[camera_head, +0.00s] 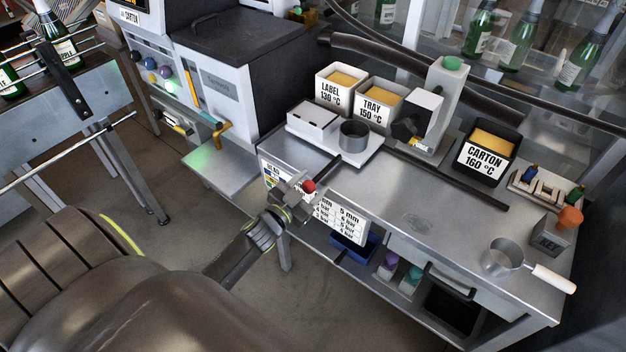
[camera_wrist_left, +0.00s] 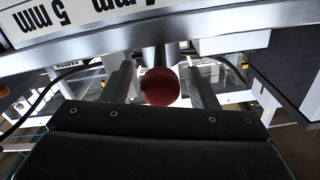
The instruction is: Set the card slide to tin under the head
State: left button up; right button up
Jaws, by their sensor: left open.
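The red knob (camera_head: 309,185) is at the front edge of the steel bench, on a dark rod (camera_head: 326,170) that runs back toward a white plate (camera_head: 334,147). A grey open tin (camera_head: 353,135) and a white block (camera_head: 311,114) sit on this plate. The head (camera_head: 418,117), a white block with a dark knob, is to the right of the tin, beside an upright post. My left gripper (camera_head: 303,187) is open at the red knob. In the left wrist view the knob (camera_wrist_left: 160,86) shows between the fingers; contact cannot be told. My right gripper is not in view.
Bins of glue marked LABEL (camera_head: 340,88), TRAY (camera_head: 379,101) and CARTON (camera_head: 486,157) stand along the back. A saucepan (camera_head: 502,257) is at the bench's right end. The bench middle is mostly clear. A sign (camera_head: 340,222) hangs at the front edge.

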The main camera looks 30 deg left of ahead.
pick_arm(q)
jog(key=shift+w, duration=0.6)
grip_shut()
